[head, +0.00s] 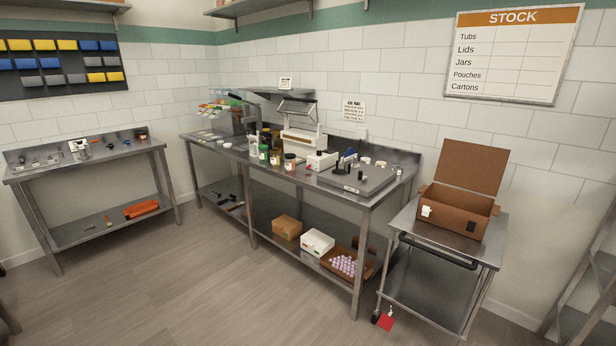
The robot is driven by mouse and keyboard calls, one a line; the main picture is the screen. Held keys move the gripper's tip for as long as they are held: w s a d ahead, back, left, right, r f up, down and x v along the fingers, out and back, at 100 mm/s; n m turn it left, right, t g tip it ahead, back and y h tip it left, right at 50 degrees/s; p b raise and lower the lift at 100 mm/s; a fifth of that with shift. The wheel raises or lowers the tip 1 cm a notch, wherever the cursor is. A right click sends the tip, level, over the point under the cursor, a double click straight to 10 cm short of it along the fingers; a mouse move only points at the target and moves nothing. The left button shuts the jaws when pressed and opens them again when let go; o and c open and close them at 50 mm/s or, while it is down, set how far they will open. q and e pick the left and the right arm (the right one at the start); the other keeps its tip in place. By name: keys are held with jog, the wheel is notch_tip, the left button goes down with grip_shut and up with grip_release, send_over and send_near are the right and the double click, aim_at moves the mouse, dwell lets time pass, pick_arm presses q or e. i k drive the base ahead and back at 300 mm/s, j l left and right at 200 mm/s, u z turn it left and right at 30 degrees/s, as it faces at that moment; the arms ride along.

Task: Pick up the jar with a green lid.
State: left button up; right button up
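A small jar with what looks like a green lid (263,153) stands upright on the long steel workbench (375,201), near the front edge left of its middle. A second small greenish container (275,158) stands just right of it; at this size I cannot tell whether the green is its lid or its body. A jar with a dark reddish-brown lid (290,162) stands further right. Neither of my grippers shows in the head view.
A brown open carton (455,213) sits on a steel cart (490,250) at the right. A grey flat machine (355,179) occupies the bench's right part. A smaller steel table (110,154) stands left. The floor in front is clear.

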aim_at(263, 154)
jog(key=i+l+u, duration=0.1)
jog(key=i+u, duration=0.3)
jog(key=i, duration=0.7)
jog(key=i+u, duration=0.2)
jog(key=i, duration=0.85)
jog(key=i+z, duration=0.15)
jog(key=i, duration=1.15)
jog(key=z, duration=0.4)
